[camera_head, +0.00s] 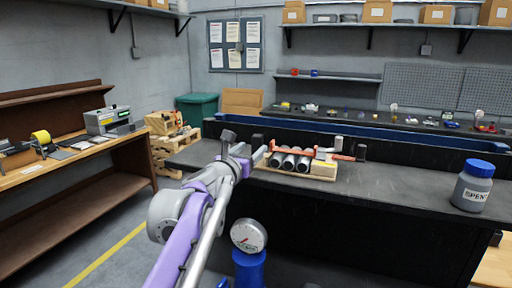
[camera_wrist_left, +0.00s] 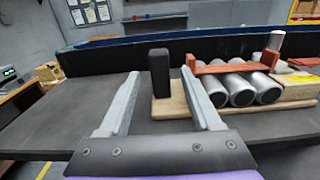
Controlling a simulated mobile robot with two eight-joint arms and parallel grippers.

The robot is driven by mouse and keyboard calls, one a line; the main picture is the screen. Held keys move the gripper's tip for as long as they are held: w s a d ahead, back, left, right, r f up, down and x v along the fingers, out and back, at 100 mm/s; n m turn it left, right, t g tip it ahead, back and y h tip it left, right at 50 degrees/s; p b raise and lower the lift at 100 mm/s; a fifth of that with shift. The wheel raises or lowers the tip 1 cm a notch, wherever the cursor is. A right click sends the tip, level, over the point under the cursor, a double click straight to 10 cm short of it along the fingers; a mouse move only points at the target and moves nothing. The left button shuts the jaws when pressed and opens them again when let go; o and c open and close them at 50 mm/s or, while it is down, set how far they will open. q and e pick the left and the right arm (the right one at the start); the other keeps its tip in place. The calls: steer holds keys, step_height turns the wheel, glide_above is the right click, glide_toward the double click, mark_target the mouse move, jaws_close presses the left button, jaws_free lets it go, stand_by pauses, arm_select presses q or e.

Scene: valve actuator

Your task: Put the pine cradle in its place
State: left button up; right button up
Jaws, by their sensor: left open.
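A pale wooden base, which looks like the pine cradle (camera_head: 322,170), lies on the dark bench top. It carries several grey cylinders (camera_head: 289,160) side by side, with a reddish bar (camera_head: 313,151) across them. In the left wrist view the pale wood (camera_wrist_left: 168,107) shows at the left of the cylinders (camera_wrist_left: 240,90). My left gripper (camera_head: 247,156) is open at the left end of this assembly. In the left wrist view its fingers (camera_wrist_left: 160,76) point toward a black upright post (camera_wrist_left: 159,72), which appears between the fingertips. I cannot tell whether they touch it. My right gripper is not in view.
A jar with a blue lid (camera_head: 474,186) stands at the right of the bench (camera_head: 400,190). A gauge (camera_head: 249,236) on a blue body stands in front. A brown workbench (camera_head: 80,190) is at the left. The bench top between the assembly and the jar is clear.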

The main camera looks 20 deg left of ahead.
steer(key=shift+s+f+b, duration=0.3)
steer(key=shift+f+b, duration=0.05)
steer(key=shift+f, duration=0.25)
arm_select(q)
steer(key=s, duration=0.7)
steer(key=shift+d, duration=0.25)
steer(key=shift+f, duration=0.1)
